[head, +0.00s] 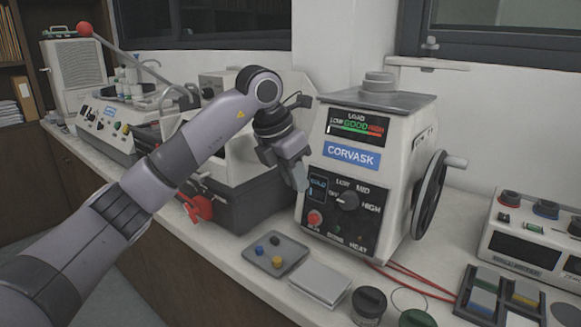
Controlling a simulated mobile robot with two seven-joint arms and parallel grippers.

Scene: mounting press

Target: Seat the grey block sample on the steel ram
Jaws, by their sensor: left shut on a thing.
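My left gripper (299,178) hangs in front of the left side of the white CORVASK press (410,135), fingers pointing down. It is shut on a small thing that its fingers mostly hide. This looks like the grey block sample, as no other grey block shows clearly. A short round steel piece (379,81) stands on the steel plate (376,100) on top of the press. It looks like the steel ram, but I cannot be sure. My gripper is lower than this plate and to its left, apart from it. My right gripper is not in view.
A grey tray (292,243) with small blue, black and yellow pieces lies before the press. A pale flat pad (320,285) and dark jars (369,303) stand nearby. The press's handwheel (429,195) juts out right. A machine with a red clamp (198,208) stands left.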

